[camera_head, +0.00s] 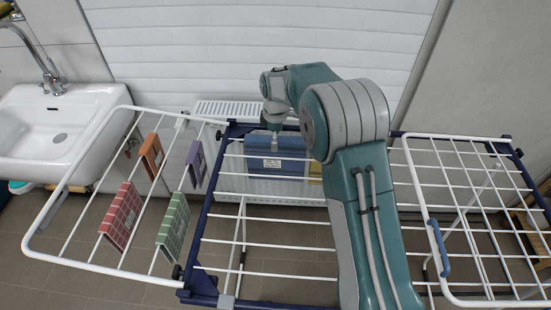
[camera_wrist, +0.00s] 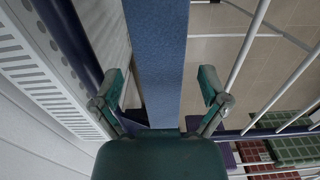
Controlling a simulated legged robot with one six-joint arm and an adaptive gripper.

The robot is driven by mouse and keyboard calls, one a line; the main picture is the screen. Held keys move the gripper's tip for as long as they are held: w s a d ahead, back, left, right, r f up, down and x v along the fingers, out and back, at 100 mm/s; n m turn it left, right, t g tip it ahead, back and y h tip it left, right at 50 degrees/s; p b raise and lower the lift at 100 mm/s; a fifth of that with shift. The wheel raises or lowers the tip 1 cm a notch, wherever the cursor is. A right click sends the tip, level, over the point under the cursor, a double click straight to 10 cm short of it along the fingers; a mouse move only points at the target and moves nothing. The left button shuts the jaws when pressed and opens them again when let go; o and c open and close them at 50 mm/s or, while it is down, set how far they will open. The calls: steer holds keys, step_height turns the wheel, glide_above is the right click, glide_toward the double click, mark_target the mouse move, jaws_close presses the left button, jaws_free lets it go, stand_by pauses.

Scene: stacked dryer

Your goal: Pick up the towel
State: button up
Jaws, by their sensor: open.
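A blue towel (camera_head: 290,167) hangs over the rods at the back middle of the drying rack, with a small pale label on its front. In the wrist view the blue towel (camera_wrist: 157,40) is a long fabric strip running between my fingers. My gripper (camera_wrist: 160,88) is open, one finger on each side of the strip, with gaps between the fingers and the cloth. In the head view my gripper (camera_head: 275,140) is small, at the towel's upper edge. My arm hides part of the rack to the right of the towel.
Orange (camera_head: 151,156), purple (camera_head: 196,163), red (camera_head: 121,215) and green (camera_head: 173,227) cloths hang on the rack's left wing (camera_head: 65,262). A white radiator (camera_head: 235,108) stands close behind the towel. A sink (camera_head: 60,130) is at left. The right wing (camera_head: 470,215) is bare.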

step_height(320, 180, down, 2)
steer(key=shift+f, duration=0.1)
jaws_close()
step_height(320, 180, up, 28)
stand_by(1.1)
